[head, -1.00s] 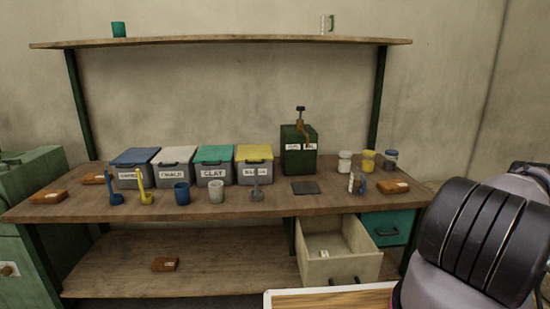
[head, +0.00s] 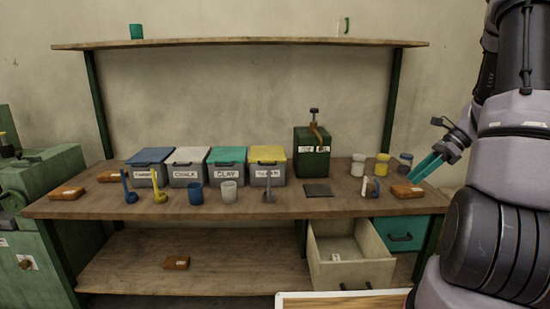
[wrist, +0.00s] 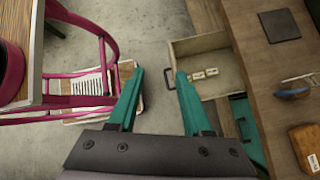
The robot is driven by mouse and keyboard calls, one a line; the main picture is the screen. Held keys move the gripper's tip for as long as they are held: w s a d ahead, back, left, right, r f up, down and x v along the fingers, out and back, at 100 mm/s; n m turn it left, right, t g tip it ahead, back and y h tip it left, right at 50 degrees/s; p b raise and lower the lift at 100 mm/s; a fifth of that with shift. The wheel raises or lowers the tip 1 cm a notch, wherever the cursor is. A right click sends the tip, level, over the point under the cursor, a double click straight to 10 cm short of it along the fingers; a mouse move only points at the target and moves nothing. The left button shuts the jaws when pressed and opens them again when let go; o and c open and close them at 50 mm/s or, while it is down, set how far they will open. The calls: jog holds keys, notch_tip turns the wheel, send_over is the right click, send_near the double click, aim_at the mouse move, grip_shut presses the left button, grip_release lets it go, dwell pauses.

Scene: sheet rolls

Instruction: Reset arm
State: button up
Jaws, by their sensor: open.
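My gripper (head: 428,165) is at the right of the head view, raised near the right end of the workbench (head: 90,205), with its teal fingers pointing down and left. In the wrist view my gripper (wrist: 154,90) is open, with nothing between its two teal fingers. Below and beyond the fingers is the open drawer (wrist: 228,72) with small labelled pieces (wrist: 205,73) inside. The drawer (head: 348,245) also shows pulled out under the bench in the head view.
Lidded bins (head: 188,168), cups (head: 228,190), a green box with a lever (head: 311,165) and jars (head: 382,164) stand on the bench. A brown packet (head: 407,191) lies near the gripper. A pink-framed chair (wrist: 108,50) stands at left in the wrist view.

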jog(key=s+a+r+n+t+h, duration=0.3)
jog(key=s+a+r+n, duration=0.5)
jog(key=r, duration=0.3)
jog(key=s+a+r+n+t+h, duration=0.3)
jog(key=s+a+r+n, duration=0.5)
jog(key=r, duration=0.3)
jog(key=shift+s+a+r+n+t, duration=0.2)
jog(key=shift+r+n+t, duration=0.15)
jog(key=shift+n, duration=0.35)
jog(key=shift+o, duration=0.3)
jog(key=shift+w, duration=0.2)
